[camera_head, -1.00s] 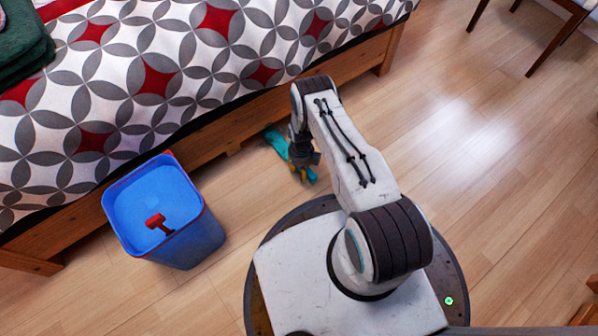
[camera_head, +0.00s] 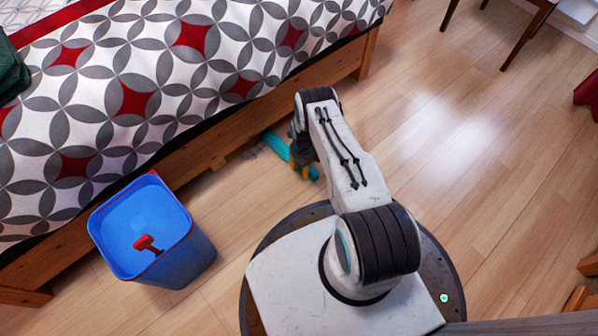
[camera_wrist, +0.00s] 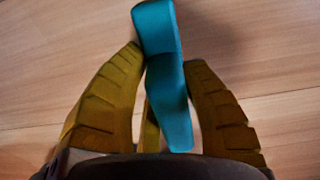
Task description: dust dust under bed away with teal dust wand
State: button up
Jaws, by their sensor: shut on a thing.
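The teal dust wand (camera_head: 276,146) is held low near the floor, with its far end pointing towards the lower edge of the bed (camera_head: 172,160). My gripper (camera_head: 303,166) is shut on it, beside the bed's wooden side rail. In the wrist view, the wand (camera_wrist: 168,75) stands between the yellow fingers (camera_wrist: 168,88), and wooden floor shows behind it. A small grey patch of dust (camera_head: 250,153) lies on the floor at the bed's edge, just left of the wand tip. The floor deeper under the bed is hidden by the rail and bedspread.
A blue bin (camera_head: 196,262) with a red-handled thing (camera_head: 148,243) in it stands left of my base, close to the bed. A wooden chair (camera_head: 520,40) is at the top right. A red item (camera_head: 588,95) shows at the right edge.

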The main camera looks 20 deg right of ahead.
jog(key=shift+s+a, duration=0.85)
jog(key=shift+a, duration=1.75)
jog(key=shift+s+a, duration=0.8)
jog(key=shift+a, duration=1.85)
jog(key=shift+s+a, duration=0.85)
jog(key=shift+a, duration=1.75)
jog(key=shift+w+d+f, duration=0.1)
jog(key=shift+w+d, duration=0.35)
jog(key=shift+d, duration=0.9)
jog(key=shift+w+d, duration=0.4)
jog(key=shift+d, duration=0.95)
jog(key=shift+w+d+f, duration=0.1)
jog(key=shift+w+d, duration=0.35)
jog(key=shift+d, duration=0.9)
jog(key=shift+d, duration=0.1)
jog(key=shift+w+d+f, duration=0.1)
jog(key=shift+w+d, duration=0.3)
jog(key=shift+d, duration=0.9)
jog(key=shift+w+d+r, duration=0.1)
jog(key=shift+w+d, duration=0.3)
jog(key=shift+d, duration=0.85)
jog(key=shift+w+d+f, duration=0.1)
jog(key=shift+w+d, duration=0.3)
jog(key=shift+d, duration=0.9)
jog(key=shift+r, duration=0.3)
jog(key=shift+s, duration=0.1)
